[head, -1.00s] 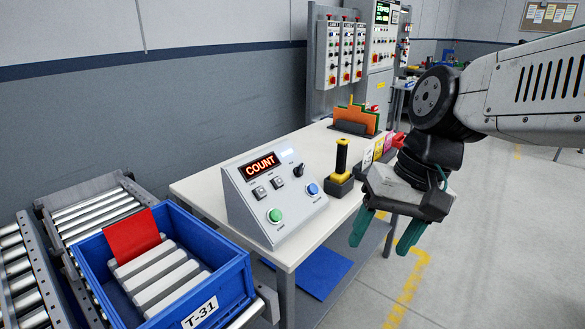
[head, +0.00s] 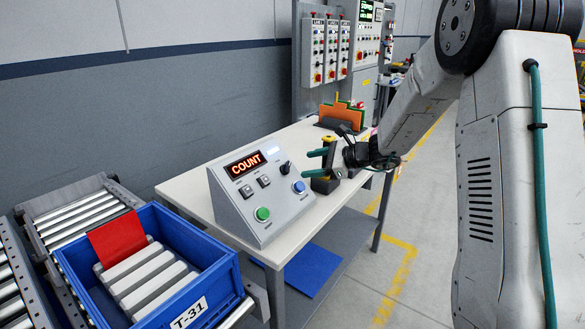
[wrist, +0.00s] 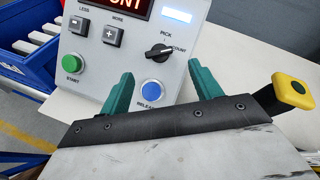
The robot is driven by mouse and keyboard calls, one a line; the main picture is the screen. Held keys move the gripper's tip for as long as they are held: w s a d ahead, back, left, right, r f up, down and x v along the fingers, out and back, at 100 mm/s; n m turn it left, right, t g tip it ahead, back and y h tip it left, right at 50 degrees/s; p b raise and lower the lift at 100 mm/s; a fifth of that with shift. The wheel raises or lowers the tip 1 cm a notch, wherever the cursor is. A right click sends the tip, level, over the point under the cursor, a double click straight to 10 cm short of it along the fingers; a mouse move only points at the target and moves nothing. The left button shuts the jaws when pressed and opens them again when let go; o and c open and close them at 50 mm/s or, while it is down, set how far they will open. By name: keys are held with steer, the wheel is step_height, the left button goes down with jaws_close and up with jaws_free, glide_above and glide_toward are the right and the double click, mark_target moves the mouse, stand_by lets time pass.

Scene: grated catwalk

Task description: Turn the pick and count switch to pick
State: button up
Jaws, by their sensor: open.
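The grey control box (head: 262,199) stands on the white table, and its red display (head: 245,164) reads COUNT. The pick and count switch (head: 286,168) is a black rotary knob at the box's upper right. In the wrist view the knob (wrist: 159,52) sits between the labels PICK, above it, and COUNT, to its right; its white mark points toward COUNT. My gripper (head: 318,163) is open and empty, to the right of the box and apart from the knob. In the wrist view its green fingertips (wrist: 157,76) point toward the panel, with the knob just beyond the gap between them.
A blue release button (wrist: 152,91) lies close below the knob, and a green start button (head: 262,214) is farther left. A black and yellow handled thing (wrist: 293,90) stands right of my gripper. A blue tote (head: 217,285) with white bars stands left of the table (head: 297,245).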

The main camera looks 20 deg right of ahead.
mark_target(287, 168)
steer(key=x, duration=0.7)
steer(key=shift+a, duration=0.1)
steer(key=c, duration=1)
